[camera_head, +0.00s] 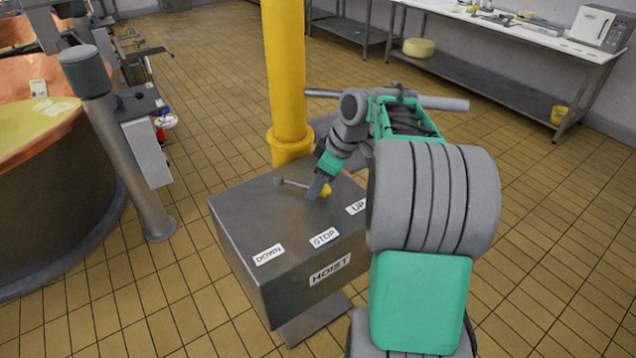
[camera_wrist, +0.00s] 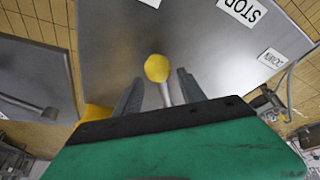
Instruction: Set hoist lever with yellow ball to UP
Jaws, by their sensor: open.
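The hoist lever is a thin grey rod (camera_head: 297,184) with a yellow ball (camera_head: 326,191) at its end, on top of a grey metal box (camera_head: 235,220). It points toward the UP label (camera_head: 356,207), away from STOP (camera_head: 324,237) and DOWN (camera_head: 268,255). My gripper (camera_head: 317,188) is low over the box top at the ball end and partly covers the lever. In the wrist view, my gripper (camera_wrist: 160,80) is open. The rod (camera_wrist: 165,94) shows between its two fingers, with gaps on both sides, and the yellow ball (camera_wrist: 157,68) lies just beyond the fingertips.
A yellow column (camera_head: 284,80) stands right behind the box. A copper vat (camera_head: 40,185) and a grey post (camera_head: 125,150) are at left. A bench (camera_head: 500,35) with a microwave (camera_head: 600,27) runs along the back right. The tiled floor between is clear.

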